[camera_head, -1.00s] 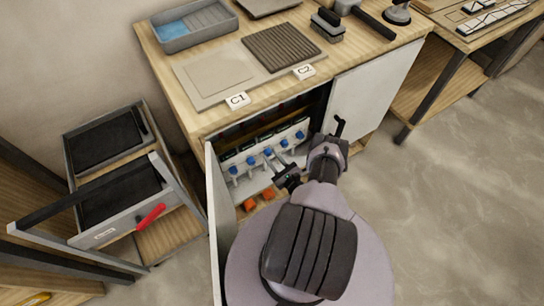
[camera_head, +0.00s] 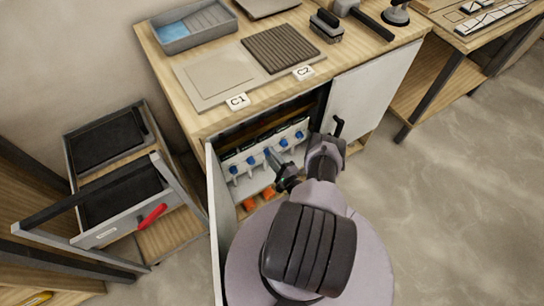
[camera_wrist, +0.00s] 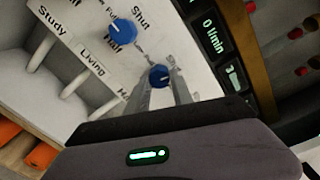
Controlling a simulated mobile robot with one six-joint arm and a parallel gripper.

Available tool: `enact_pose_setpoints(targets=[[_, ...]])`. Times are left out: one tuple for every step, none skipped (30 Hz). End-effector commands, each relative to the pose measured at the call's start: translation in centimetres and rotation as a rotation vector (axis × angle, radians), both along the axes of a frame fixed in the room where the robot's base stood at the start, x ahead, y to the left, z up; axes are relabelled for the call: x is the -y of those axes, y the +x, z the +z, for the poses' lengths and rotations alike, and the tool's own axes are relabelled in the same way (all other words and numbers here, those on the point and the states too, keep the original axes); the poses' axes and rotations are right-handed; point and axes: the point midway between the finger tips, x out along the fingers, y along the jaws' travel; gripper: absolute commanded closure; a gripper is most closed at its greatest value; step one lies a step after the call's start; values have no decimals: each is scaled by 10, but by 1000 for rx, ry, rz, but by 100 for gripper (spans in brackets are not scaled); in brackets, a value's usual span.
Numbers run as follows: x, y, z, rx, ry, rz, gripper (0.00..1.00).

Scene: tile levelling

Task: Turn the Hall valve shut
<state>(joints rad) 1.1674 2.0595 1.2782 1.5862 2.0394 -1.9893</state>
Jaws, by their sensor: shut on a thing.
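A row of blue valve knobs sits on a white manifold (camera_head: 243,182) inside the open cabinet. In the wrist view, one blue knob (camera_wrist: 158,75) is between the tips of my gripper (camera_wrist: 162,84), above a label of which only "Ha" shows. My gripper is shut on this Hall valve knob; the fingers partly hide it. My gripper (camera_head: 274,158) also reaches into the cabinet in the head view. A neighbouring blue knob (camera_wrist: 122,28) has "Shut" and "Full" marks beside it. A dark display (camera_wrist: 211,38) reads 0 l/min; which valve it serves is unclear.
The open left cabinet door (camera_head: 214,220) stands close beside my arm. The closed right door (camera_head: 365,92) is on the other side. Orange parts (camera_head: 250,204) lie low in the cabinet. The worktop (camera_head: 205,122) overhangs the valves.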

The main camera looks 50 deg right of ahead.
Motion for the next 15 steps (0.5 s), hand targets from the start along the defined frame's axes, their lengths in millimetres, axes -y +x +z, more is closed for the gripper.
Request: enact_pose_setpoints(targets=[[1,1,1,-7,-28,-1,100],[1,1,1,-12,-48,0,100],[1,1,1,-20,-71,0,100],[1,1,1,-25,-87,-1,100],[1,1,1,-30,-103,-1,100],[1,1,1,-36,-122,0,100],[1,1,1,-41,-134,0,100],[1,1,1,-44,-147,0,100],[1,1,2,-48,-161,-1,100],[1,1,2,-51,-171,0,100],[1,1,2,-55,-180,-1,100],[1,1,2,-58,-190,-1,100],[1,1,2,-60,-196,0,100],[1,1,2,-62,-203,0,100],[1,1,2,-64,-210,-1,100]])
